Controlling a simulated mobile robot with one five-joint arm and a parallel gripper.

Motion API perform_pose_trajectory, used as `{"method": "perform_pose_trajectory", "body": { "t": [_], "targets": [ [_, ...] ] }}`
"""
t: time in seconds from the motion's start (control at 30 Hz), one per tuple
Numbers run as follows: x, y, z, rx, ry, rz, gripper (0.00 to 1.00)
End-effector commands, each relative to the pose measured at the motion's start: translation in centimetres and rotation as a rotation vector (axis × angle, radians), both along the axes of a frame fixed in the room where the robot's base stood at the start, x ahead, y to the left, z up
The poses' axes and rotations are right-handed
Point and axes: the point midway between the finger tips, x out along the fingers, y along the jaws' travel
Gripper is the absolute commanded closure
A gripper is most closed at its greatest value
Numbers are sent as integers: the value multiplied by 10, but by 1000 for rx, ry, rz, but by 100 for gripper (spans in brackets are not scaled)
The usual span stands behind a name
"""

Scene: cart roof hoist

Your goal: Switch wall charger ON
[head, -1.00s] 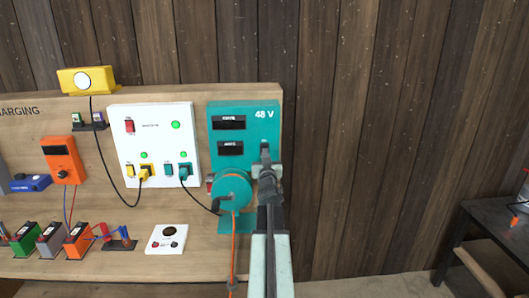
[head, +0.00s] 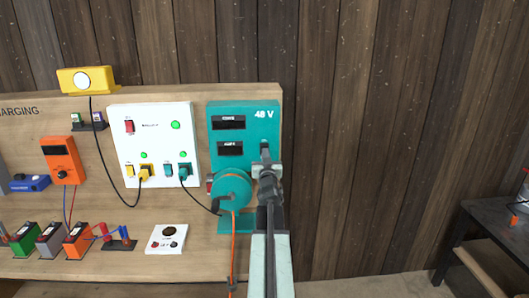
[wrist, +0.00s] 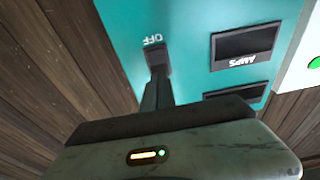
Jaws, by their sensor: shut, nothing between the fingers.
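The wall charger (head: 220,108) is a teal box marked 48 V on the wooden board, right of the white panel. Its two display windows, one above the other, are dark. My gripper (head: 265,150) is shut and empty in front of the charger's lower right part. In the wrist view my gripper's fingers (wrist: 156,88) reach up to a small dark block, apparently the switch (wrist: 155,55), beside an upside-down OFF label on the teal face (wrist: 120,30). I cannot tell whether they touch it. The fingers hide part of the switch, so its position is unclear.
A teal round reel (head: 232,187) with an orange cable sits just left of my gripper. The white socket panel (head: 153,143) with plugged cables stands further left. Several small batteries line the lower board. The wooden wall (head: 370,130) on the right is free.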

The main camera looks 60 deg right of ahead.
Motion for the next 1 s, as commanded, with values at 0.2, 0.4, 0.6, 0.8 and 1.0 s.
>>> {"method": "perform_pose_trajectory", "body": {
  "t": [0.2, 0.4, 0.6, 0.8, 1.0],
  "targets": [
    [0, 0, 0, 0, 0, 0, 100],
    [1, 1, 0, 0, 0, 1, 100],
    [2, -1, 0, 0, 0, 1, 100],
    [4, -3, 1, 0, 0, 1, 100],
    [5, -6, 1, 0, 0, 1, 100]
  ]
}}
